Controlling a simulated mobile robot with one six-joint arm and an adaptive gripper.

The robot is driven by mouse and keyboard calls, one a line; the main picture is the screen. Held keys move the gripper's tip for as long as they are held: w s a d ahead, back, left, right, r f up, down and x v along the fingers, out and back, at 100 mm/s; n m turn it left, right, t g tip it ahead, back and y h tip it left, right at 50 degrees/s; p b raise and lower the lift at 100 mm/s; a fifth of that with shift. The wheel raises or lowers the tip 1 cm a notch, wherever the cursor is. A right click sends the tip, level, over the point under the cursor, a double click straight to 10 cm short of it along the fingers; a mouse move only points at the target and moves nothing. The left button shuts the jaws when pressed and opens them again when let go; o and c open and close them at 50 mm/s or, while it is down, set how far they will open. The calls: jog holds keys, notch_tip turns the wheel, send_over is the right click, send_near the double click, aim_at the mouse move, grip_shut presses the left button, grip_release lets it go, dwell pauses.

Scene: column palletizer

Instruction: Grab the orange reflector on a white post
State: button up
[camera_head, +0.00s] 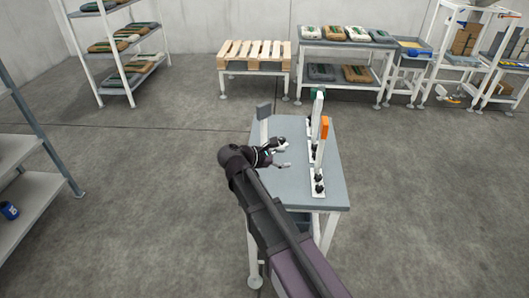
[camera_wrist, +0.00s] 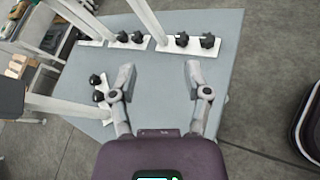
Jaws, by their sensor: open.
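The orange reflector (camera_head: 324,128) sits at the top of an upright white post (camera_head: 318,155) on the right side of the small grey table. My gripper (camera_head: 284,154) is open and empty over the table, left of the post, with a gap between them. In the wrist view the two fingers of my gripper (camera_wrist: 160,76) are spread with bare tabletop between them. White posts (camera_wrist: 147,18) on base plates with black knobs stand ahead of the fingers there. The orange reflector does not show in the wrist view.
A grey-topped post (camera_head: 264,111) stands at the table's far left, and another white post (camera_head: 317,105) stands behind the orange one. The near part of the grey tabletop (camera_head: 285,188) is clear. A wooden pallet (camera_head: 254,52) and shelves with bags stand farther back.

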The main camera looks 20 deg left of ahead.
jog(key=s+d+f+m+g+y+p, duration=0.1)
jog(key=d+f+m+g+p, duration=0.2)
jog(key=d, duration=0.6)
jog(key=s+d+f+m+g+y, duration=0.1)
jog(key=d+m+g, duration=0.2)
jog(key=d+m, duration=0.45)
jog(key=s+d+m+g+y+p, duration=0.1)
jog(key=s+d+m+y+p, duration=0.1)
jog(key=s+d+m+y, duration=0.2)
jog(key=s+d+m+g+y+p, duration=0.2)
jog(key=s+d+m, duration=0.3)
jog(key=d+m, duration=0.3)
jog(key=shift+s+d+y, duration=0.25)
jog(key=shift+d+y, duration=0.65)
jog(key=shift+d, duration=1.3)
jog(key=shift+c, duration=0.3)
jog(key=shift+d, duration=0.15)
